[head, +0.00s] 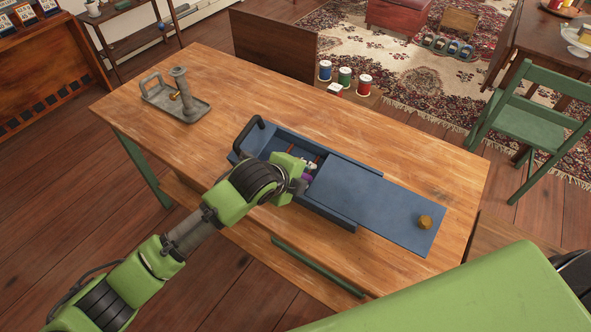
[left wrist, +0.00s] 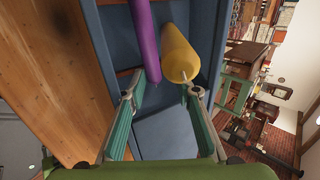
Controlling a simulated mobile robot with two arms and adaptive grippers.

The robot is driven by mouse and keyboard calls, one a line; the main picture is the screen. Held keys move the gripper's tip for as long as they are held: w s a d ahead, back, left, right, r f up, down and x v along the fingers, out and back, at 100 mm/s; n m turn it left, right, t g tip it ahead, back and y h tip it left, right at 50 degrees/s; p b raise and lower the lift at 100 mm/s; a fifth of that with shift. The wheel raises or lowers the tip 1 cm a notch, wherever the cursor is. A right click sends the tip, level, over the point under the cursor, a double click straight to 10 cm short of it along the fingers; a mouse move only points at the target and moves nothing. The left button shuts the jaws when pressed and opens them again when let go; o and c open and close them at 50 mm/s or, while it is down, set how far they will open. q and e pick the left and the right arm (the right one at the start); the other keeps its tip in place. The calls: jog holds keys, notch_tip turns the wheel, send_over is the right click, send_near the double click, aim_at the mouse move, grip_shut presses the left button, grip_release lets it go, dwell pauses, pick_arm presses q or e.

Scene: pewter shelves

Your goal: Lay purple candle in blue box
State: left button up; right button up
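The blue box (head: 334,215) lies on the wooden table with its flat lid (head: 375,207) slid to the right, leaving the left part open. My left gripper (head: 300,172) is at the open part. In the left wrist view, my left gripper (left wrist: 164,92) is open, its fingers apart. The purple candle (left wrist: 146,38) lies inside the box, its near end close to the left finger. A yellow candle (left wrist: 180,55) lies beside it, its wick end near the right finger. In the head view, the arm hides most of the opening. My right gripper is not in view.
A grey metal candle holder (head: 183,100) stands at the back left of the table. A gold knob (head: 425,222) sits on the lid's right end. Several thread spools, including a green one (head: 345,77), stand beyond the table's far edge.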

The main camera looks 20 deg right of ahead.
pick_arm(q)
jog(key=v, duration=0.6)
jog(key=r+v, duration=0.1)
jog(key=v, duration=0.2)
jog(key=shift+w+d, duration=0.3)
jog(key=shift+d, duration=0.15)
